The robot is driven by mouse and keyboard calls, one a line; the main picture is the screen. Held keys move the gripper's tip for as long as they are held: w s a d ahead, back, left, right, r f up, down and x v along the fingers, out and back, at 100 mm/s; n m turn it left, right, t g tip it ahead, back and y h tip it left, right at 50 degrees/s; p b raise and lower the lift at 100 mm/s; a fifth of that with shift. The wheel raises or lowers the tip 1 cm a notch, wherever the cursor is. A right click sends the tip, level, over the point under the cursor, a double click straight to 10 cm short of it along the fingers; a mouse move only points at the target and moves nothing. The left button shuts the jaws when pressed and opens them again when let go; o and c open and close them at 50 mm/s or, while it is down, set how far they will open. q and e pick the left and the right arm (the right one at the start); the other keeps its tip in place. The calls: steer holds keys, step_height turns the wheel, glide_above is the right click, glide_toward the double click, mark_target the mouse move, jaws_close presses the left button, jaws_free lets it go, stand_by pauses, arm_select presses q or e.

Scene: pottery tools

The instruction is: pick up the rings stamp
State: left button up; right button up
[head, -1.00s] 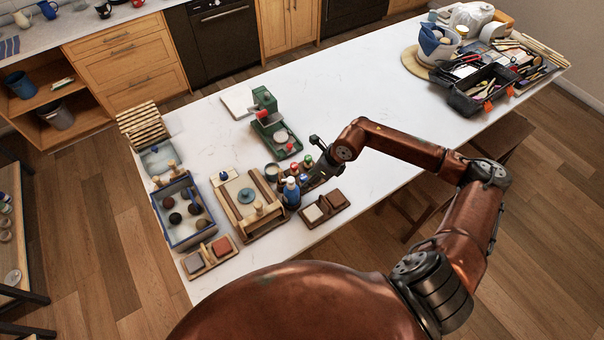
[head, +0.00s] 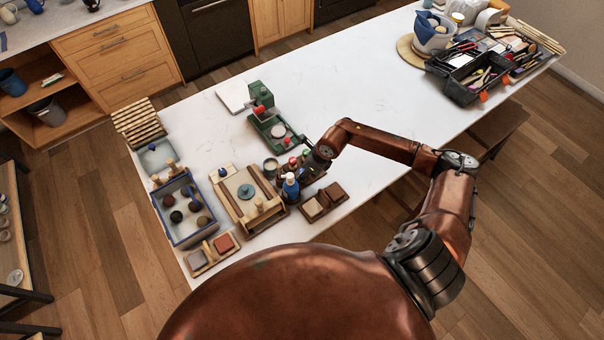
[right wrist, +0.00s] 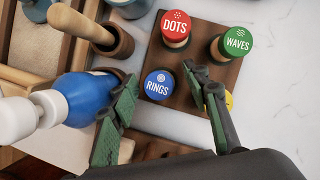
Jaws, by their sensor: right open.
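The rings stamp (right wrist: 158,85) has a round blue top lettered RINGS and stands in a dark wooden holder (right wrist: 190,82). My right gripper (right wrist: 161,74) is open, with one green-padded finger on each side of the rings stamp in the right wrist view. I cannot tell whether the fingers touch it. In the head view, my right gripper (head: 309,163) is over the stamp holder and hides part of it. My left gripper is not in view.
The red DOTS stamp (right wrist: 174,27) and green WAVES stamp (right wrist: 236,42) stand close by; a yellow top (right wrist: 229,101) is partly hidden behind a finger. A blue bottle (right wrist: 86,96) with a white cap is close beside the left finger. The middle of the table (head: 380,90) is clear.

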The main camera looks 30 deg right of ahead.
steer(key=c, duration=1.2)
steer(key=shift+o, duration=0.2)
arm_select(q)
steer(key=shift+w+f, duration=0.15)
arm_select(e)
steer(key=shift+r, duration=0.15)
